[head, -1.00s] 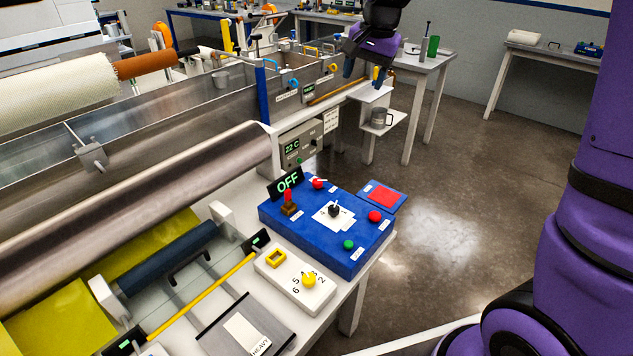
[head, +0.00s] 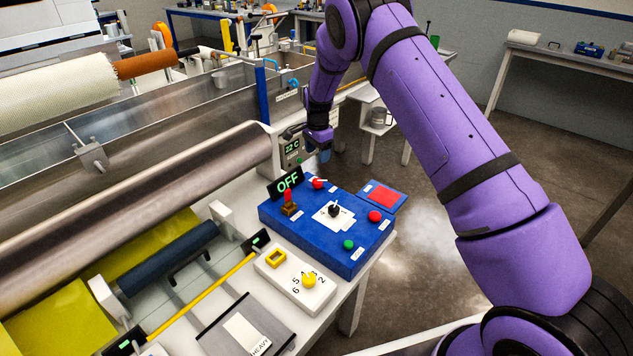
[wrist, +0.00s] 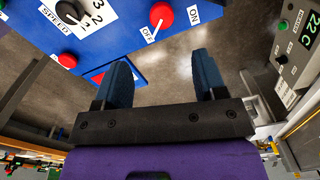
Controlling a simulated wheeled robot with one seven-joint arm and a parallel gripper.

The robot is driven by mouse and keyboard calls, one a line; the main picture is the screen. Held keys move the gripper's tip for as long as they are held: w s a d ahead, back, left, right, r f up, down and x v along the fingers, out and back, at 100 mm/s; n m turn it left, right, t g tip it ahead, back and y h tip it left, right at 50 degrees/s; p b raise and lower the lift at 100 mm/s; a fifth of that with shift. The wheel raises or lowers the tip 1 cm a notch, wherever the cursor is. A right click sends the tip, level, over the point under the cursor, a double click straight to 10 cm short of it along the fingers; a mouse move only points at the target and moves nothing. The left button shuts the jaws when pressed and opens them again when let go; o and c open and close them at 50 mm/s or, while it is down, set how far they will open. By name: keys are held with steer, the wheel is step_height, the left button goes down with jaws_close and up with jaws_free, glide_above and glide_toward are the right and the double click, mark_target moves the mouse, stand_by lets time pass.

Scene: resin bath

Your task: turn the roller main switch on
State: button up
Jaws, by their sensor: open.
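The blue roller control box (head: 300,240) sits at the table corner. A red rotary switch (head: 317,183) with a white pointer is at its far edge. In the wrist view this red switch (wrist: 161,15) lies beyond my fingertips, between ON and OFF labels, its pointer towards OFF. A black sign reading OFF in green (head: 288,182) stands beside it. My gripper (head: 321,153) is past the box's far edge, apart from the switch. In the wrist view my gripper (wrist: 160,66) has its two blue fingers apart, with nothing between them.
The box also carries a black speed knob (head: 334,209), a red lever (head: 288,197), a red button (head: 375,216) and a green button (head: 348,244). A grey 22 C controller (head: 292,147) stands close to my gripper. Open floor lies right of the table.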

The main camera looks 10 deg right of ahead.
mark_target(316, 181)
step_height(316, 181, down, 12)
steer(key=shift+w+a+f, duration=0.15)
steer(key=shift+f, duration=0.05)
stand_by(0.4)
steer(key=shift+c, duration=0.5)
steer(key=c, duration=0.8)
steer(key=shift+c, duration=0.2)
